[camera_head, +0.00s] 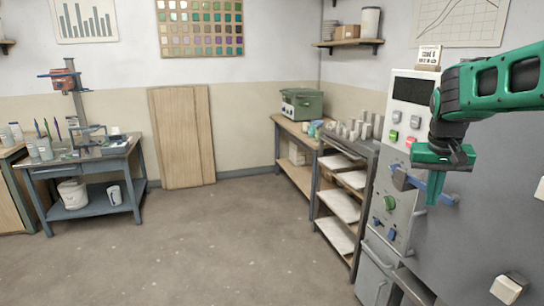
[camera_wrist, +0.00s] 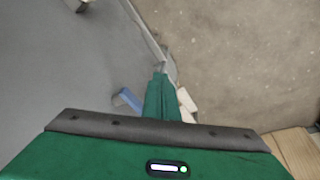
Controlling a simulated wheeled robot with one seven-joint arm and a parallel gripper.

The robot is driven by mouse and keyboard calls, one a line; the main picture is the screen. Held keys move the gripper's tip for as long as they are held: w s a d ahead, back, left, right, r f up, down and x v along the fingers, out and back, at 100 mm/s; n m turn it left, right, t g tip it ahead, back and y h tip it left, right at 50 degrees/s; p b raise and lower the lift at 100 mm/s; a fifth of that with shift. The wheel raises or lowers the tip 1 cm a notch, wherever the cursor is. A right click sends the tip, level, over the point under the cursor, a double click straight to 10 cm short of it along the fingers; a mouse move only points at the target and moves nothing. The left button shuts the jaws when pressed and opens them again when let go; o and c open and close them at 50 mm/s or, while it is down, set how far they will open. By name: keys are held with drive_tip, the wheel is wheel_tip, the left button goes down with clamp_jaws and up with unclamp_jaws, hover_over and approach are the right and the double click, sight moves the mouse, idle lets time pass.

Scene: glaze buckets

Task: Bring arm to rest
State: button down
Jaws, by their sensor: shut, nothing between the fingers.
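My green arm reaches in from the right edge in the head view. My gripper (camera_head: 435,188) points down in front of the grey kiln-like cabinet (camera_head: 480,220), close to a blue lever handle (camera_head: 405,182) on its control side. The fingers are together and hold nothing. In the wrist view the shut green fingers (camera_wrist: 162,97) point toward the floor, with the blue handle (camera_wrist: 127,100) just left of them. I cannot tell from these views how wide the gap to the handle is.
A rack with pale shelves (camera_head: 338,205) stands left of the cabinet. A wooden bench (camera_head: 295,150) with a green box-shaped device (camera_head: 302,104) is behind it. A blue-grey worktable (camera_head: 85,165) stands at the left. The floor (camera_head: 225,240) between is clear.

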drive_tip(key=s+a+f+n+t+y, duration=0.1)
drive_tip(key=s+a+f+n, duration=0.1)
drive_tip(key=s+a+f, duration=0.35)
drive_tip(key=s+a+f+n+t+y, duration=0.1)
drive_tip(key=s+a+f+n, duration=0.15)
drive_tip(key=s+a, duration=0.55)
drive_tip(key=s+d+f+m+g, duration=0.1)
drive_tip(key=s+d+m+g, duration=0.1)
drive_tip(key=s+d, duration=0.4)
drive_tip(key=s+d+f+m+g, duration=0.1)
drive_tip(key=s+d+m+g, duration=0.1)
drive_tip(key=s+d+m, duration=0.2)
drive_tip(key=s+d, duration=0.3)
drive_tip(key=s, duration=0.5)
drive_tip(key=shift+m, duration=0.25)
